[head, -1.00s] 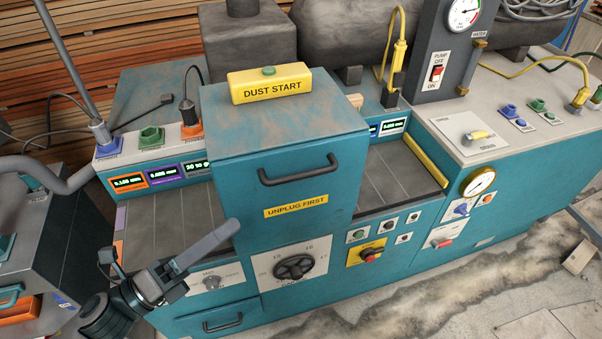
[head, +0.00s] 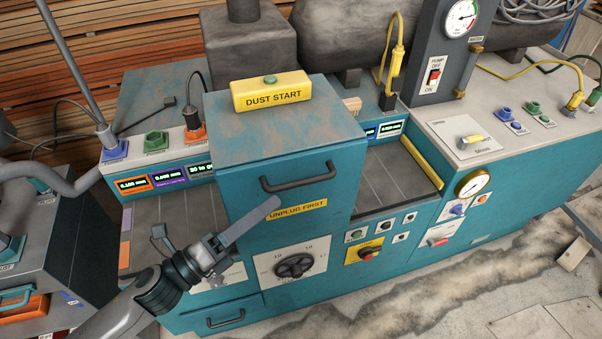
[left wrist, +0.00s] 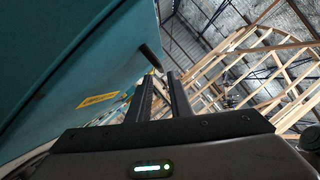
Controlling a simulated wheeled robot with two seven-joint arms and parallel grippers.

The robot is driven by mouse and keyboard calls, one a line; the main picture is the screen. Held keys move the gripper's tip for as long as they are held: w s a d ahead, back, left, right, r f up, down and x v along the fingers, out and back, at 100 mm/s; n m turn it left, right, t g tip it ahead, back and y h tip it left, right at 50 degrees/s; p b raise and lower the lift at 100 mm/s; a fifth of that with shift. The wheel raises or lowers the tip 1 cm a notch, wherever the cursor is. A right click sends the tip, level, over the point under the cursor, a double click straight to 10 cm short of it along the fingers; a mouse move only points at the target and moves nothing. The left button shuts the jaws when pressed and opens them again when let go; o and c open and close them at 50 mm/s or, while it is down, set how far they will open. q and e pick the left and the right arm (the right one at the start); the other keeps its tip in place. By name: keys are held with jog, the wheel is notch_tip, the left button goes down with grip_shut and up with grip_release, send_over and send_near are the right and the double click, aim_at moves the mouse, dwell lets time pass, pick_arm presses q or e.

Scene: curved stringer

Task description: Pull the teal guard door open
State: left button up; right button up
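The teal guard door (head: 285,190) is the front of the box in the middle of the machine, with a yellow "UNPLUG FIRST" label. It looks shut. Its dark bar handle (head: 298,182) runs across the upper part. My left gripper (head: 274,206) is in front of the door, its fingertips a little below and left of the handle. In the left wrist view the two fingers (left wrist: 160,76) are apart with nothing between them. The dark handle (left wrist: 151,57) shows just beyond the fingertips, beside the teal door face (left wrist: 65,55). My right gripper is out of view.
A yellow "DUST START" box (head: 271,93) sits on top of the guard. A dial panel (head: 293,265) is below the door, and small buttons and a red knob (head: 366,254) are at its lower right. The floor in front (head: 400,310) is clear.

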aim_at(301, 180)
pick_arm(q)
jog(key=p+x, duration=0.3)
jog(key=x, duration=0.6)
jog(key=shift+c, duration=0.6)
grip_shut()
